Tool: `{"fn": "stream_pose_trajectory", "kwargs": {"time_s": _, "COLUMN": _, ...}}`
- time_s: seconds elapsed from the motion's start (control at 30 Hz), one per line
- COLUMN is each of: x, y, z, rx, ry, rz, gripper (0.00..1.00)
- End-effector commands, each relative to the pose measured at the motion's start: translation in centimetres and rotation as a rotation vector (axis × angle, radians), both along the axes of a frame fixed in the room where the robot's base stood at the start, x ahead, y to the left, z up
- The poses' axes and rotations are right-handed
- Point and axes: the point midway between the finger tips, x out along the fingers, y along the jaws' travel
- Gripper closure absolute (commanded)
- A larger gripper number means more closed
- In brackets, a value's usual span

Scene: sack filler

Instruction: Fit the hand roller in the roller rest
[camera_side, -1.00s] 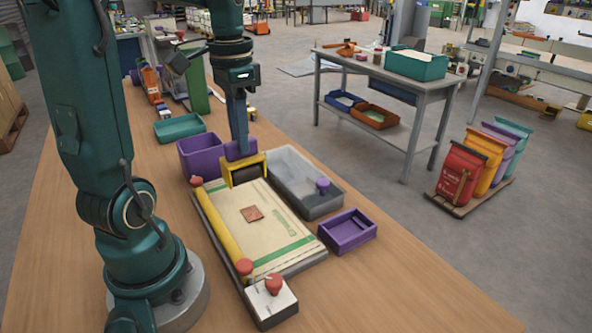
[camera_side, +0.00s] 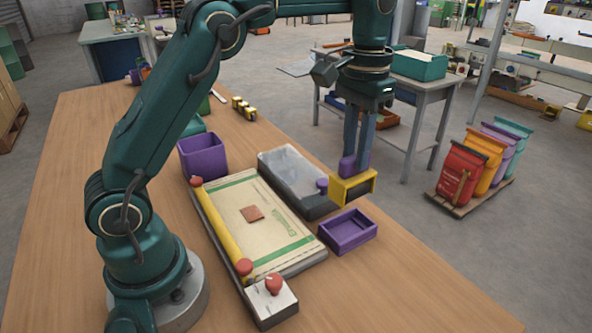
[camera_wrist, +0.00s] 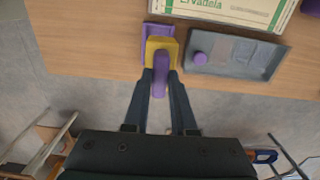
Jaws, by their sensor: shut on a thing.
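The hand roller has a yellow frame (camera_side: 353,188) with a dark roller and a purple handle. My gripper (camera_side: 356,158) is shut on its handle; in the wrist view the handle (camera_wrist: 160,75) shows between my fingers. The likely roller rest is the small open purple tray (camera_side: 347,232) on the table's right side, which looks empty. The roller is in the air, apart from the tray, above and behind it in the side view. In the wrist view the frame partly covers the tray (camera_wrist: 158,29).
A grey tray (camera_side: 310,205) with a purple knob stands left of the roller. A sack (camera_side: 235,225) lies flat on a board, with a yellow bar along its left side. A purple bin (camera_side: 203,155) stands behind it. The table's right edge is close to the purple tray.

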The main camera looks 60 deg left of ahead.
Motion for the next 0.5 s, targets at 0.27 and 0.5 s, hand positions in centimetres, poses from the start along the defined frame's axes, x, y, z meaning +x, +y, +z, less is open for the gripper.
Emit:
{"fn": "stream_pose_trajectory", "kwargs": {"time_s": 0.27, "x": -0.2, "y": -0.8, "z": -1.1, "rx": 0.000, "ry": -0.001, "rz": -0.026, "gripper": 1.00}}
{"fn": "stream_pose_trajectory", "kwargs": {"time_s": 0.5, "x": -0.2, "y": -0.8, "z": -3.1, "rx": 0.000, "ry": 0.000, "rz": -0.025, "gripper": 1.00}}
